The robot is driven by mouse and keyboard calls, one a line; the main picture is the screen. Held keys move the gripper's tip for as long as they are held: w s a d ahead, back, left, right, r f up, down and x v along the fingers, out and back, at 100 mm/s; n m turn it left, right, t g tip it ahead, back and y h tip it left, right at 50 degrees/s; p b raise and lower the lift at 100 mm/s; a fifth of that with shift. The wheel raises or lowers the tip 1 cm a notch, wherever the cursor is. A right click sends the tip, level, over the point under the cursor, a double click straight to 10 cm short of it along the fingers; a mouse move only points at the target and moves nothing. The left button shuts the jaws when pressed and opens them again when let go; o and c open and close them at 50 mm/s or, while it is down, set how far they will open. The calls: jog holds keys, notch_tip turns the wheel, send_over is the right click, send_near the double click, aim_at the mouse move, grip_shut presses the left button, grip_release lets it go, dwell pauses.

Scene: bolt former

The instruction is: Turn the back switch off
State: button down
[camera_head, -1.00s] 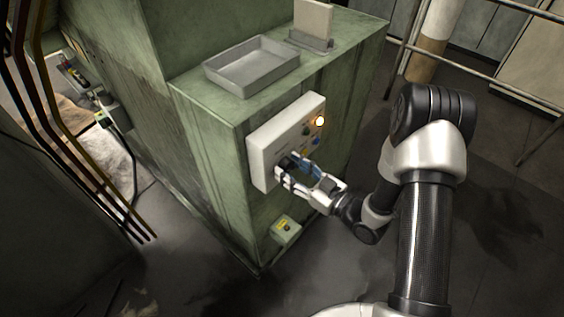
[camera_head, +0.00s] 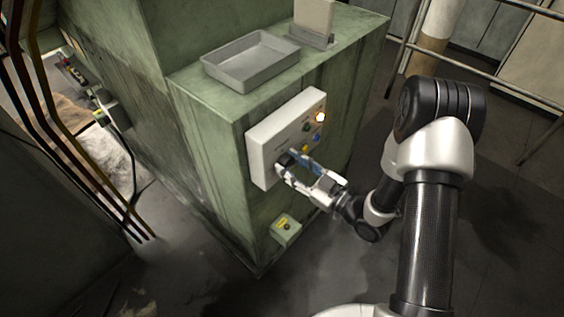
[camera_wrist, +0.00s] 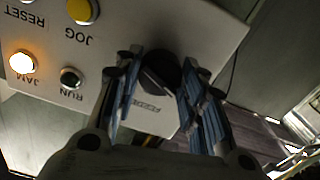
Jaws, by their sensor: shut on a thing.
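A white control panel (camera_head: 262,150) is mounted on the side of the green machine. A black rotary switch knob (camera_wrist: 158,76) sits on it, and its label is upside down and unreadable in the wrist view. The knob is mostly hidden behind the fingers in the head view. I cannot tell its on or off position.
The panel also bears a lit JAM lamp (camera_wrist: 22,62), a RUN button (camera_wrist: 70,78) and a yellow JOG button (camera_wrist: 82,11). A grey tray (camera_head: 251,60) rests on the machine top (camera_head: 205,92).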

jog(key=shift+n+b, duration=0.6)
jog(key=shift+n, duration=0.3)
jog(key=n+b, duration=0.3)
jog(key=b, duration=0.1)
jog(key=shift+n, duration=0.3)
jog(key=c, duration=1)
grip_release()
jog(key=shift+c, duration=0.2)
